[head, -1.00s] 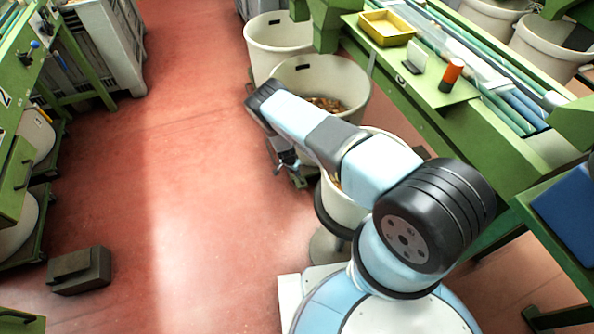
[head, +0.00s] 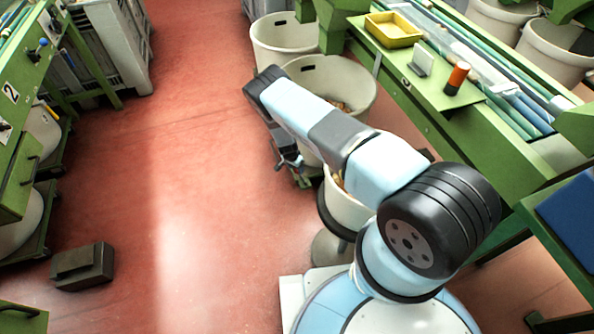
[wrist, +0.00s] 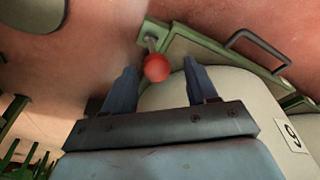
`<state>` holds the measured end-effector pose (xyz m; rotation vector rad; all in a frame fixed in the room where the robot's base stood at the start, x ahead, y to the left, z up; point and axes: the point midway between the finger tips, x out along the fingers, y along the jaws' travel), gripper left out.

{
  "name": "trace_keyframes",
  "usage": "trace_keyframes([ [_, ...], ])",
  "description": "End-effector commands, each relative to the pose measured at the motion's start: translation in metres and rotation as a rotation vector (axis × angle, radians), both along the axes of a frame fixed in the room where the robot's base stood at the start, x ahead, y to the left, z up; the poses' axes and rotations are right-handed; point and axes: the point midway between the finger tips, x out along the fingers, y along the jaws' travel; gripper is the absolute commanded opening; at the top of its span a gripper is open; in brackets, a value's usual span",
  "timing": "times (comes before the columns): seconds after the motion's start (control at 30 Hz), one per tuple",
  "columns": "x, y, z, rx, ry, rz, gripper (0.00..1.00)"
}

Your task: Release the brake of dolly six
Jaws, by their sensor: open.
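The brake lever is a short metal stalk with a red ball knob (wrist: 156,68) on a green dolly frame (wrist: 195,45) in the wrist view. My gripper (wrist: 161,76) is open, with one dark blue finger on each side of the knob in the picture. I cannot tell how deep the knob sits between them, and no contact shows. A cream bin (wrist: 240,95) stands on the dolly with a number plate (wrist: 292,137) that reads like a 9 or an inverted 6. In the head view my gripper (head: 289,162) hangs low beside the bins; the knob is not discernible there.
A black handle (wrist: 258,47) stands out from the dolly frame. Cream bins (head: 283,42) line the green workbench (head: 425,95) at right. A dark box (head: 82,267) lies on the red floor at left. The floor between is clear.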

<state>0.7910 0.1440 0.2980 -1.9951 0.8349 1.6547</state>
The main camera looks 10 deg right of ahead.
Motion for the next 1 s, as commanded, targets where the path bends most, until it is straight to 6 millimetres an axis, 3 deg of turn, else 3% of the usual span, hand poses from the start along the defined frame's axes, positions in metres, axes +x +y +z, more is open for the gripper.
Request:
trace_keyframes([
  [0.5,-0.005,0.016,0.079,0.002,-0.004,0.0,0.57],
  [0.7,-0.007,0.018,0.094,0.001,-0.003,0.001,0.57],
  [1.0,-0.007,0.018,0.097,0.0,-0.003,0.001,0.57],
])
